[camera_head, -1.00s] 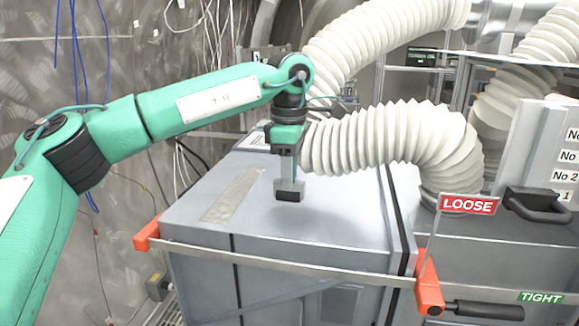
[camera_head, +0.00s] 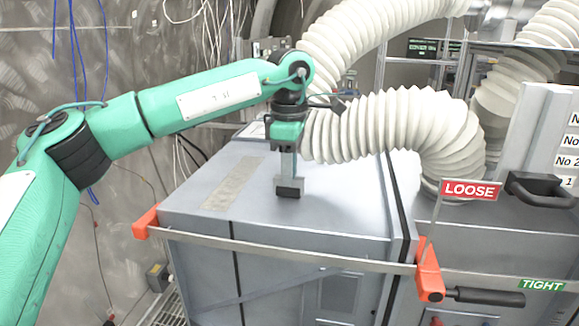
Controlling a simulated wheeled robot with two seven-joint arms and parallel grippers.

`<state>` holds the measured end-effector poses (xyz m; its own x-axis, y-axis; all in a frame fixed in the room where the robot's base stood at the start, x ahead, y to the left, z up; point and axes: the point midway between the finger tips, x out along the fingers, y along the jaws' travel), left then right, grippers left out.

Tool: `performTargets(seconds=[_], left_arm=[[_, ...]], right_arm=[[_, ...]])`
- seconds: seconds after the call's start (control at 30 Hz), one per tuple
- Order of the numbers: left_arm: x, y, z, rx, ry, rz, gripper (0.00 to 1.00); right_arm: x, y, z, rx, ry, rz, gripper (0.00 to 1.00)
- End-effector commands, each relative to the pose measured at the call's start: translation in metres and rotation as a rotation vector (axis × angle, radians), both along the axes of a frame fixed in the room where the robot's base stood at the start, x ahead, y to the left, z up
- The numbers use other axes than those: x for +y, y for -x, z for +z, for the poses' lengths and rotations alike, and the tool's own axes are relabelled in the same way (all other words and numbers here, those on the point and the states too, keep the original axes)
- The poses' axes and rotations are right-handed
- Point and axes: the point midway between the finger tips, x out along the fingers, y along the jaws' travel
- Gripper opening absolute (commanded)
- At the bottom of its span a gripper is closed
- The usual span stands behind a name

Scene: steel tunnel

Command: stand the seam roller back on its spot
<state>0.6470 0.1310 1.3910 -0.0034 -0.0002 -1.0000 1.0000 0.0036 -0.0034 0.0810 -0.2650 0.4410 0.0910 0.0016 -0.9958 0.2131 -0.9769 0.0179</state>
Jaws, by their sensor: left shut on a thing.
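My left gripper (camera_head: 288,182) points straight down over the grey case top. It is shut on a small dark piece at its fingertips, likely the seam roller (camera_head: 288,192), whose shape is mostly hidden by the fingers. The piece is low over the case top, with a soft shadow beside it; I cannot tell whether it touches. A dull grey rectangular strip (camera_head: 232,184) lies on the case top (camera_head: 340,212), left of the gripper. I cannot tell whether this strip marks the roller's spot. My right gripper is out of view.
A ribbed white hose (camera_head: 385,130) bulges close to the gripper's right. A metal strap (camera_head: 280,250) with orange corners (camera_head: 430,283) crosses the case front. A LOOSE flag (camera_head: 470,189) and a black handle (camera_head: 540,190) stand at right. The front of the case top is clear.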

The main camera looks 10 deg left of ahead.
Motion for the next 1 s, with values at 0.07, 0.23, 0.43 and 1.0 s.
performTargets(seconds=[0.07,0.23,0.43,1.0], left_arm=[[0.0,0.0,-0.002,-0.001,0.001,0.0,0.0],[0.0,0.0,-0.002,-0.001,0.0,0.0,0.46],[0.0,0.0,-0.003,0.0,0.0,0.0,0.54],[-0.001,-0.001,0.071,-0.005,0.002,0.002,0.54]], right_arm=[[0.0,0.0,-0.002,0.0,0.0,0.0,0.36],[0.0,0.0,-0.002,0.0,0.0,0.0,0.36],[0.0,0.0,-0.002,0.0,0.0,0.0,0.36],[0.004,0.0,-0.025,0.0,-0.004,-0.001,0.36]])
